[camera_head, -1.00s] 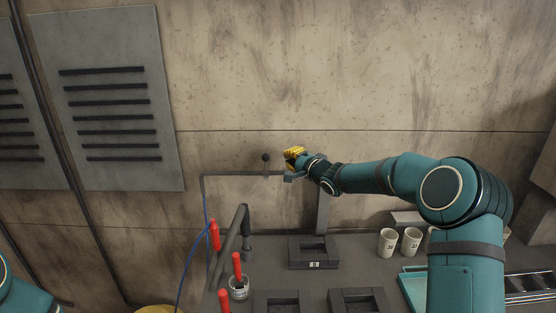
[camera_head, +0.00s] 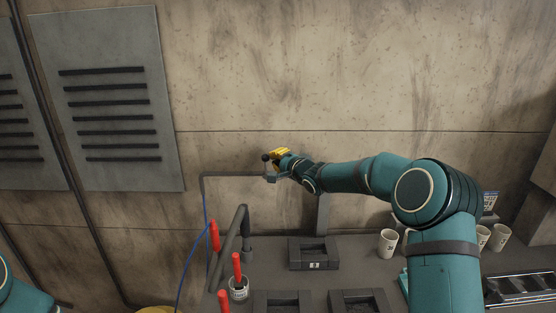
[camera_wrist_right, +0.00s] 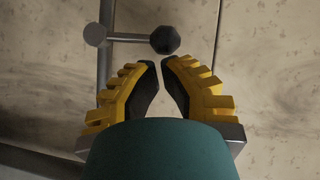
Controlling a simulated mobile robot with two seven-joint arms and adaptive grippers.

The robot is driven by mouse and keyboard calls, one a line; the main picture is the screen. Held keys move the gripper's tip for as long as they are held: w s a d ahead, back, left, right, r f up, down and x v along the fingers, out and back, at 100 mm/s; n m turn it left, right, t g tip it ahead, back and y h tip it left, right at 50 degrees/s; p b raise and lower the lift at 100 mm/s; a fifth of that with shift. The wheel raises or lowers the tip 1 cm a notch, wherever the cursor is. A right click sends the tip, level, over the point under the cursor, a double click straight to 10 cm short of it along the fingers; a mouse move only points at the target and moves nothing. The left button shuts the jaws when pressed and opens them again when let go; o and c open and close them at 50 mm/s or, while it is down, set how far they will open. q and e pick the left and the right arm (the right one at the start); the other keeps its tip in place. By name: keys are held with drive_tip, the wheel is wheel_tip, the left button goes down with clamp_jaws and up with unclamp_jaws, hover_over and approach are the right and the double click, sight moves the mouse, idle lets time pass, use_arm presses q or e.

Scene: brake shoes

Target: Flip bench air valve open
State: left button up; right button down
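The air valve's dark ball-ended lever (camera_head: 265,158) stands on the grey pipe (camera_head: 230,174) along the back wall. My right gripper (camera_head: 274,160) is close beside the lever, on its right. In the right wrist view the dark ball knob (camera_wrist_right: 164,40) is just beyond the yellow, black-padded fingertips of my right gripper (camera_wrist_right: 162,66). The fingers have a gap between them, and nothing shows between them. Whether they touch the knob is not clear. My left gripper is out of view; only part of my left arm shows at the lower left.
Red-handled tools (camera_head: 237,266) and a bent grey tube (camera_head: 236,232) stand at the bench's left. Dark square fixtures (camera_head: 313,265) sit mid-bench. White cups (camera_head: 388,243) and a conveyor-like rack (camera_head: 520,292) are on the right. A blue hose (camera_head: 187,265) hangs from the pipe.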

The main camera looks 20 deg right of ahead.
drive_tip(key=shift+w+a+r+n+g+h+p, duration=0.15)
drive_tip(key=shift+a+r+n+g+h+p, duration=0.2)
drive_tip(key=shift+a+n+p, duration=0.3)
drive_tip(key=shift+w+a+r+n+g+h, duration=0.15)
drive_tip(key=shift+a+n+g+h, duration=0.1)
drive_tip(key=shift+a+n+g, duration=0.3)
drive_tip(key=w+a+f+n+g+h+b, duration=0.2)
drive_tip(key=a+n+g+h+b, duration=0.1)
drive_tip(key=a+n+h+b, duration=0.3)
drive_tip(key=shift+a+f+n+h+b, duration=0.4)
drive_tip(key=shift+n+h, duration=0.1)
drive_tip(key=shift+n, duration=0.1)
drive_tip(key=shift+r, duration=0.2)
idle(0.3)
drive_tip(key=shift+r+p, duration=0.6)
drive_tip(key=shift+r, duration=0.1)
